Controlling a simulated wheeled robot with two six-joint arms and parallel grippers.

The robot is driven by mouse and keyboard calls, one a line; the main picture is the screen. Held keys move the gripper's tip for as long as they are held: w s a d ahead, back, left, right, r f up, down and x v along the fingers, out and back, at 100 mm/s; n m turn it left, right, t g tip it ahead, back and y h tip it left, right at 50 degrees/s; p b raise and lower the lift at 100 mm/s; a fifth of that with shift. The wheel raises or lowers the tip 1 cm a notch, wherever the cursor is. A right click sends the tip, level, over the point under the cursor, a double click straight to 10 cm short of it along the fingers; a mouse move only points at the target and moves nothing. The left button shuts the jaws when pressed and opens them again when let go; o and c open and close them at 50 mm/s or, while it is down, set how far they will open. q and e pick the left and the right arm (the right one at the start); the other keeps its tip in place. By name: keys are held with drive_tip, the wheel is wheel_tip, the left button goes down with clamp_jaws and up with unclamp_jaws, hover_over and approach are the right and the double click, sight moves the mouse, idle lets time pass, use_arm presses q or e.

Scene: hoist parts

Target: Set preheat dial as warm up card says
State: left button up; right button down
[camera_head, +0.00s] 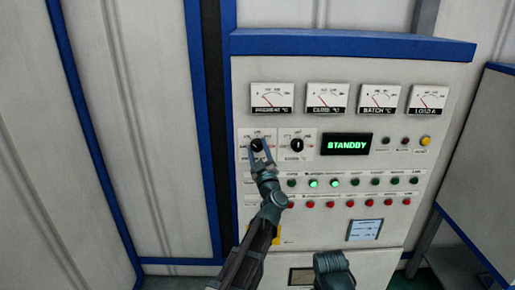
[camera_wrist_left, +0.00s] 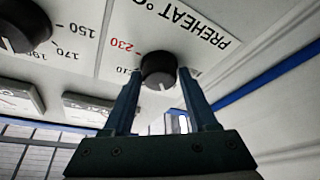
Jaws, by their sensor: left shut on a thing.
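The preheat dial (camera_head: 257,146) is a black round knob at the upper left of the panel's controls. In the left wrist view the dial (camera_wrist_left: 158,70) sits beside the upside-down label "PREHEAT °C" and a red 230. A white mark shows on its lower side. My left gripper (camera_head: 257,150) is shut on the dial, one finger on each side; these fingers also show in the left wrist view (camera_wrist_left: 158,85). A blue-edged card (camera_head: 365,229), low on the panel, has text too small to read. Part of my right arm shows at the bottom; its gripper's jaws are hidden.
A second black dial (camera_head: 297,145) is close to the right of the preheat dial. A display (camera_head: 346,144) reads STANDBY in green. Rows of green buttons (camera_head: 375,181) and red buttons (camera_head: 369,202) lie below, with meters (camera_head: 325,98) above.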

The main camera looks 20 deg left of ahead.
use_arm(q)
drive_tip(key=n+g+p, duration=0.1)
drive_tip(key=n, duration=0.1)
drive_tip(key=n+p, duration=0.1)
drive_tip(key=n, duration=0.1)
drive_tip(key=n+g+y+p, duration=0.1)
drive_tip(key=n, duration=0.2)
drive_tip(key=shift+r+g, duration=0.3)
drive_tip(key=n+g+p, duration=0.1)
drive_tip(key=n+p, duration=0.1)
drive_tip(key=n, duration=0.2)
drive_tip(key=shift+g+p, duration=0.3)
drive_tip(key=shift+p, duration=0.05)
drive_tip(key=shift+f+n+g+p, duration=0.15)
drive_tip(key=shift+n+g+p, duration=0.15)
drive_tip(key=shift+n+p, duration=0.4)
drive_tip(key=shift+n, duration=0.3)
drive_tip(key=o, duration=1.3)
drive_tip(key=shift+c, duration=0.2)
drive_tip(key=shift+s+f, duration=0.1)
